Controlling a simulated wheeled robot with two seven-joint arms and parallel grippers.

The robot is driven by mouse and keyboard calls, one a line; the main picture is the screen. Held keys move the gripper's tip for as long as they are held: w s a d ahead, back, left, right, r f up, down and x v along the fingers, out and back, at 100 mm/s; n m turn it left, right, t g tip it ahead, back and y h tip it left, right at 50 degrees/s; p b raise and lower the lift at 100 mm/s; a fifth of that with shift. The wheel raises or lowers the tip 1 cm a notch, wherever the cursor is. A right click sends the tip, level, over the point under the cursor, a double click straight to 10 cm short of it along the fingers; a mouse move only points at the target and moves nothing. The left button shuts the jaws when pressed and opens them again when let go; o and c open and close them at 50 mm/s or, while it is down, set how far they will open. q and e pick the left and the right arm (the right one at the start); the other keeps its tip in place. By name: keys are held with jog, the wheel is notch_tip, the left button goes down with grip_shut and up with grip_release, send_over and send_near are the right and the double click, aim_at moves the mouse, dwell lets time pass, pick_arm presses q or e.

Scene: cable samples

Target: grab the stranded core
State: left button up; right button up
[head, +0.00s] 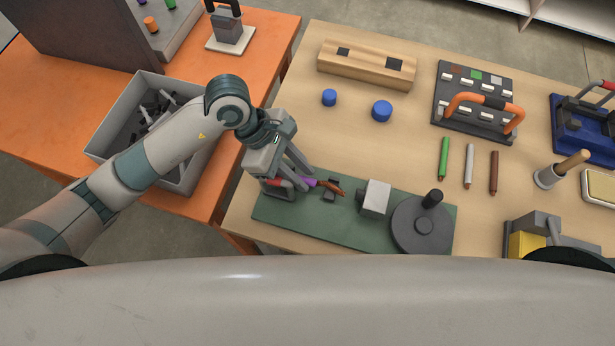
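A purple piece with a reddish-brown, copper-like end (332,187), which looks like the stranded core, lies above the left part of the green board (362,224). My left gripper (301,179) points down at its purple part, with the fingertips right at it. The fingers partly cover the purple part, and I cannot tell whether they are closed on it or only beside it. A small grey fixture with a red part sits under the gripper, partly hidden. My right gripper is not in view.
The green board also carries a grey block (375,198) and a dark crank disc (423,224). Green, grey and brown rods (493,173) lie to the right. Blue caps (381,110) and a wooden block (366,67) stand behind. A grey bin (103,147) is left, under my arm.

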aim_at(301, 177)
pick_arm(q)
grip_shut()
jog(key=shift+r, duration=0.1)
notch_tip(301, 177, up, 10)
jog(key=b, duration=0.3)
dwell(0.5)
dwell(0.3)
